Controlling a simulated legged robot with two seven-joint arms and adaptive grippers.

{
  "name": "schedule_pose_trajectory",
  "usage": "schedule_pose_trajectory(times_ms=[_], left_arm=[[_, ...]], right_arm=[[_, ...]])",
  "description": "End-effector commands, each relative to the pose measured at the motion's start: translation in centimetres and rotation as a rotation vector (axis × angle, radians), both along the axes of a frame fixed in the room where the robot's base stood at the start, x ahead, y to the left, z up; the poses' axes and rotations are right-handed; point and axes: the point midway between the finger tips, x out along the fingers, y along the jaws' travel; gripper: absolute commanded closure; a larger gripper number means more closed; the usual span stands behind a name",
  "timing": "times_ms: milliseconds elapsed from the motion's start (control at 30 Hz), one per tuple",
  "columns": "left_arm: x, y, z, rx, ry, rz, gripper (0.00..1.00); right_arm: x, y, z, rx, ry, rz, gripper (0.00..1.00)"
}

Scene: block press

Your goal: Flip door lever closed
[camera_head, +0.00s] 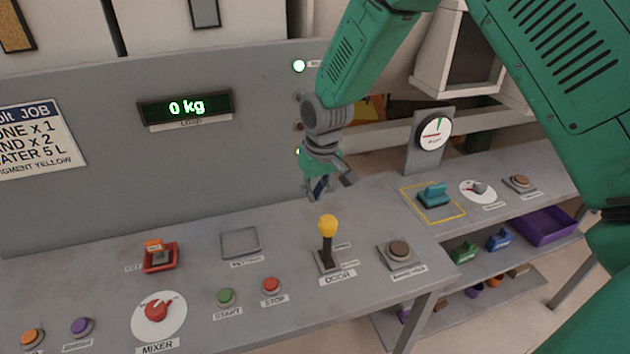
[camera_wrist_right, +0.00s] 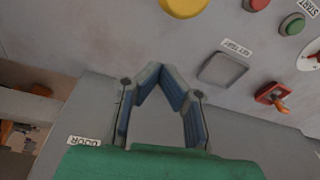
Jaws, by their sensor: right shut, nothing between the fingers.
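The door lever (camera_head: 327,241) is a black stick with a yellow knob on the grey console, above a DOOR label, and it stands roughly upright. In the right wrist view its yellow knob (camera_wrist_right: 183,7) is cut off by the top edge. My right gripper (camera_head: 330,190) hangs above and behind the lever, apart from it. In the wrist view the blue-padded fingers (camera_wrist_right: 160,72) meet at their tips with nothing between them. My left gripper is not in view.
A brown button (camera_head: 398,250) sits right of the lever; red STOP (camera_head: 271,286) and green START (camera_head: 226,297) buttons sit left. An empty square tray (camera_head: 239,242) lies behind these. The grey panel (camera_head: 250,130) with a 0 kg display rises at the back.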

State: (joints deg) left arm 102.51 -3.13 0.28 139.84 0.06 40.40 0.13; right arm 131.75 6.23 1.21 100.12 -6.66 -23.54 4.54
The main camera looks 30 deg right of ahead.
Motion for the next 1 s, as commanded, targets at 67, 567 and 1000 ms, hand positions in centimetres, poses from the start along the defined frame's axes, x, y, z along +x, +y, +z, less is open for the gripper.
schedule_pose_trajectory(times_ms=[67, 567, 1000], left_arm=[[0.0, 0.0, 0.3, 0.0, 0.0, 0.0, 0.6], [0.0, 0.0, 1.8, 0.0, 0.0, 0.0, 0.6], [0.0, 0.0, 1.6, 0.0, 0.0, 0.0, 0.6]], right_arm=[[0.2, 0.1, -1.9, 0.0, 0.003, 0.001, 1.0], [-3.3, 0.3, -3.2, -0.001, -0.002, -0.001, 1.0], [-3.0, 0.3, -3.2, -0.003, -0.009, -0.001, 1.0]])
